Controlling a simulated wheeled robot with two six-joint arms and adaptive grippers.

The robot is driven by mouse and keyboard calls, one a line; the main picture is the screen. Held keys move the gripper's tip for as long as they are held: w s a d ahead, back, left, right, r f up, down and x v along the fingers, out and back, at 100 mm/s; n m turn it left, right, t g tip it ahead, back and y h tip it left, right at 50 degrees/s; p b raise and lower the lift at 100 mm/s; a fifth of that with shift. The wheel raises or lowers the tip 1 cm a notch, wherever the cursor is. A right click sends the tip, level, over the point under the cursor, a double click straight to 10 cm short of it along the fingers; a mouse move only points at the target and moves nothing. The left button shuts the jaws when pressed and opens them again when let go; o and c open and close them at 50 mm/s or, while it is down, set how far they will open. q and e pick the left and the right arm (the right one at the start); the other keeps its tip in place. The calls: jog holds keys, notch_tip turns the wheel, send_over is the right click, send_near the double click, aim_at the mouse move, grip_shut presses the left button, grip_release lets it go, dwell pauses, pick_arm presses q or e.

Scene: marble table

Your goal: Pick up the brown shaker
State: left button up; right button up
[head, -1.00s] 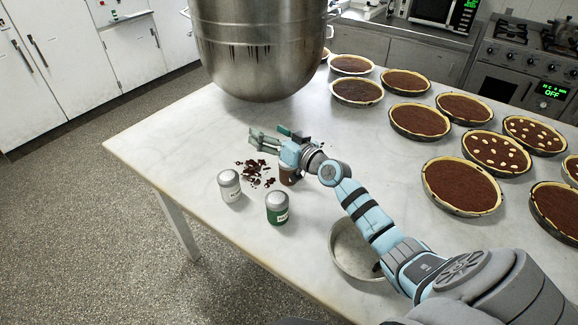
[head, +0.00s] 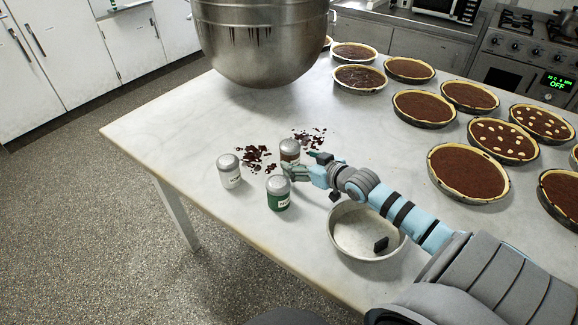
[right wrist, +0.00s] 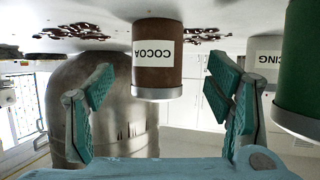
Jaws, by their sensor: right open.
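The brown shaker (head: 289,156) stands upright on the marble table with a grey lid. In the right wrist view the brown shaker (right wrist: 158,60) appears upside down, with a white label reading COCOA. My right gripper (head: 303,166) is open and low over the table, just to the right of the brown shaker in the head view. In the right wrist view, the fingers of my right gripper (right wrist: 163,95) are spread on either side of the shaker. I cannot tell whether either finger touches it. My left gripper is not in view.
A green shaker (head: 278,194) and a white shaker (head: 229,171) stand close by. Chocolate pieces (head: 258,157) lie around. A large steel bowl (head: 262,45) and several pies (head: 467,172) stand farther off.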

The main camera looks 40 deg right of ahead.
aim_at(290, 155)
jog(key=b+x, duration=0.2)
jog(key=x, duration=0.4)
jog(key=shift+w+d+r, duration=0.1)
jog(key=shift+d+r, duration=0.05)
jog(key=shift+w, duration=0.15)
jog(key=shift+r, duration=0.1)
jog(key=c, duration=1.4)
